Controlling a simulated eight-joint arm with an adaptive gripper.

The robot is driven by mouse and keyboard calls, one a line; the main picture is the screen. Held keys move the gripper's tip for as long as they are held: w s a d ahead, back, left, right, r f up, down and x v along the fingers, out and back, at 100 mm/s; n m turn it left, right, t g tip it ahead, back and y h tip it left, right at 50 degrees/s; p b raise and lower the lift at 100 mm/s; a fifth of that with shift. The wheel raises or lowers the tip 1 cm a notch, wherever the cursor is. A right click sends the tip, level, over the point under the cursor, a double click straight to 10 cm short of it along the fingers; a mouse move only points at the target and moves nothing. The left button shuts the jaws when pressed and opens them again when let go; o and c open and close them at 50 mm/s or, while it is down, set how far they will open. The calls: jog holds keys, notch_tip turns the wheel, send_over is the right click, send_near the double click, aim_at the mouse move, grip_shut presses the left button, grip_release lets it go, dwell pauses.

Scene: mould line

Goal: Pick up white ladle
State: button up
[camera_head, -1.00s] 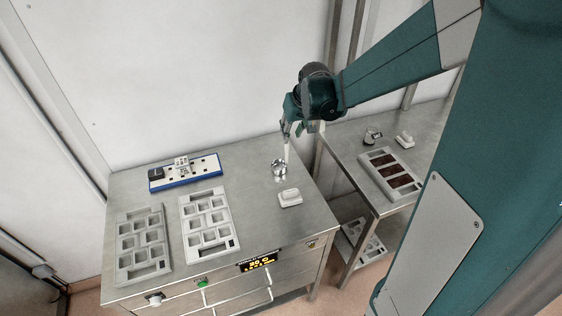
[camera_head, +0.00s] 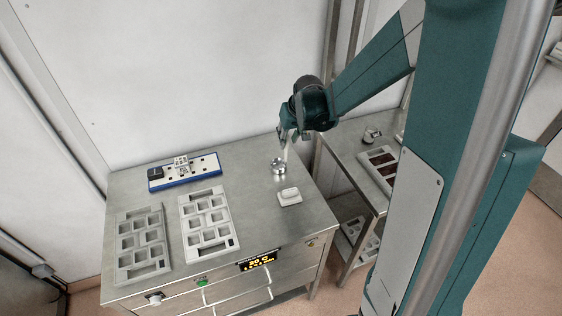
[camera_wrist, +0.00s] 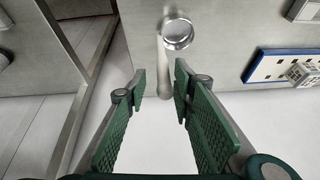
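The white ladle, with a shiny metal cup (camera_head: 278,167) and a pale handle, stands on the near steel table's right back part, its handle rising toward my gripper (camera_head: 287,138). In the wrist view the cup (camera_wrist: 177,31) is at the top centre, and the white handle (camera_wrist: 163,68) runs down from it toward the gap between the fingers. My gripper (camera_wrist: 159,88) is open there, one green finger on each side of the handle's line. I see no finger touching the handle. How deep the handle sits between the fingers is unclear.
A white block (camera_head: 289,197) lies in front of the ladle. Two grey mould trays (camera_head: 183,222) (camera_head: 120,245) and a blue-edged board (camera_head: 205,179) stand to the left. A second table (camera_head: 350,158) with a small cup (camera_head: 371,135) and a tray is at the right, beyond a gap.

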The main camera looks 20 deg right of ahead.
jog(key=shift+w+f, duration=0.2)
jog(key=shift+f, duration=0.4)
jog(key=shift+f, duration=0.1)
jog(key=shift+x, duration=2.55)
jog(key=shift+c, duration=0.3)
grip_shut()
